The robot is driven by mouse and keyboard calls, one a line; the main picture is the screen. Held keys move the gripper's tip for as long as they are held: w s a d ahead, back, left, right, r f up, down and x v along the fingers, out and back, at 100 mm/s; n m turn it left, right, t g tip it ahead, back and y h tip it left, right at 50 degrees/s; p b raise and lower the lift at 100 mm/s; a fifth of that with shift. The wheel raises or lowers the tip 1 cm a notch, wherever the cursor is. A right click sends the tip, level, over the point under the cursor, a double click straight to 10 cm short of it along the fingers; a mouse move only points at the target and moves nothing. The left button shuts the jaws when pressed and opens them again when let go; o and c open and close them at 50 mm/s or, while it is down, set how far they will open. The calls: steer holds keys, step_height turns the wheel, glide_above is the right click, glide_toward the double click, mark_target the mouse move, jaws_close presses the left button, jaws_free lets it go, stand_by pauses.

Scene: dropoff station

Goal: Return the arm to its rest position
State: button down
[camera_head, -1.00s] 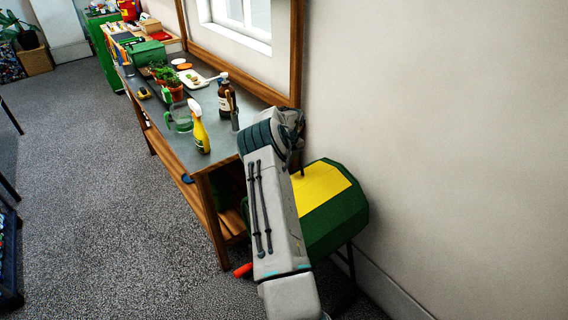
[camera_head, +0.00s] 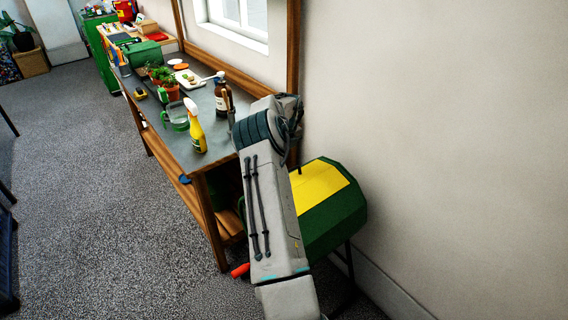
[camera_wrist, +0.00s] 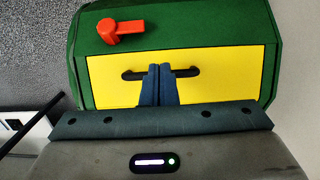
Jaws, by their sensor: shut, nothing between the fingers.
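My gripper (camera_wrist: 158,84) shows in the wrist view with its two blue fingers pressed together, empty. The fingers point at the yellow front panel (camera_wrist: 108,78) of a green box and overlap its black handle (camera_wrist: 186,72) in the picture; I cannot tell whether they touch it. In the head view my arm reaches up from the bottom, in front of the green and yellow box (camera_head: 335,222), and the gripper itself is hidden there.
A workbench (camera_head: 185,150) stands left of my arm, bearing a yellow spray bottle (camera_head: 196,135), a brown bottle (camera_head: 222,100) and potted plants (camera_head: 170,90). A red-orange lever (camera_wrist: 122,30) sits on the green box. The wall (camera_head: 430,140) is close on the right. Open floor (camera_head: 90,190) lies left.

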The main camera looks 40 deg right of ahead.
step_height(320, 180, up, 9)
steer(key=s+b, duration=0.1)
steer(key=shift+r, duration=0.15)
